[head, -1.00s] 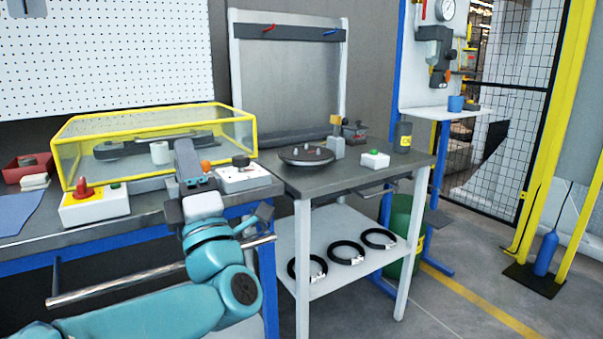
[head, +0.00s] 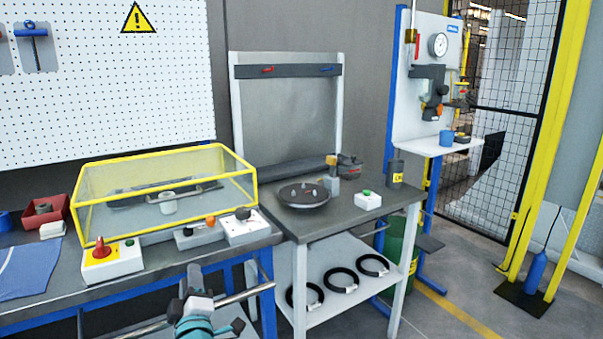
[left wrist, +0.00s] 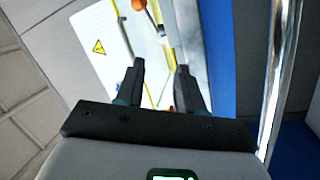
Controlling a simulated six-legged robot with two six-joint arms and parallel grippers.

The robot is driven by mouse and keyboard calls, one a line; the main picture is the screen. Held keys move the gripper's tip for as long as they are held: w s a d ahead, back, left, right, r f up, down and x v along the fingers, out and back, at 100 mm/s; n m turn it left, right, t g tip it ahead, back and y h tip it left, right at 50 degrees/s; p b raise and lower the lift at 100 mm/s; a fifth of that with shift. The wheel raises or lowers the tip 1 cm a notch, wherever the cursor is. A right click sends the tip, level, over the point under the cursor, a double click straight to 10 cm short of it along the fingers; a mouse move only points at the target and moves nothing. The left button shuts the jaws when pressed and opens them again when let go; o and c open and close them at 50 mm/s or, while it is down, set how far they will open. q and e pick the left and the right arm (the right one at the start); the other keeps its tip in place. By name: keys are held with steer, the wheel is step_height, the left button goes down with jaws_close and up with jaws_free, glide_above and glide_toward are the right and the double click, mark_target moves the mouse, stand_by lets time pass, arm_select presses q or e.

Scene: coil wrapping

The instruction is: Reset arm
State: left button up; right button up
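My left arm and left gripper (head: 195,282) show at the bottom of the head view, in front of the workbench edge and below the yellow-framed clear cover. In the left wrist view my left gripper (left wrist: 160,80) has its two dark fingers apart, with nothing held between them. Behind the fingers there is a white panel (left wrist: 98,45) with a yellow warning triangle, and a blue surface to the right. My right gripper is not in view.
A metal rail (head: 245,293) runs along the bench front close to my left gripper. The yellow-framed cover (head: 170,186) and a box with a red knob (head: 103,252) stand on the bench. A side table (head: 345,216) holds a round dark plate (head: 303,194). Floor is open at right.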

arm_select(q)
steer(key=s+d+f+m+g+h+p, duration=0.1)
steer(key=s+f+m+g+h+p, duration=0.3)
steer(key=f, duration=0.5)
steer(key=s+d+f+m+g+h+p, duration=0.2)
steer(key=s+f+g+p, duration=0.1)
steer(key=s+f, duration=0.45)
steer(key=s+d+f+m+g+h, duration=0.1)
steer(key=s+d+f+m+g, duration=0.1)
steer(key=s, duration=0.6)
steer(key=s+d+f+m+g+h+p, duration=0.1)
steer(key=s+d+f+m+g+h, duration=0.1)
steer(key=s, duration=0.6)
steer(key=s+d+f+m+g+h, duration=0.1)
steer(key=s+d+f+m+g, duration=0.3)
steer(key=s+g, duration=0.3)
steer(key=shift+s+d+f+h, duration=0.45)
steer(key=shift+s+f, duration=0.35)
steer(key=shift+s, duration=0.1)
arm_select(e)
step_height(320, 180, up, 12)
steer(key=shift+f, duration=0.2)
arm_select(q)
steer(key=shift+o, duration=0.2)
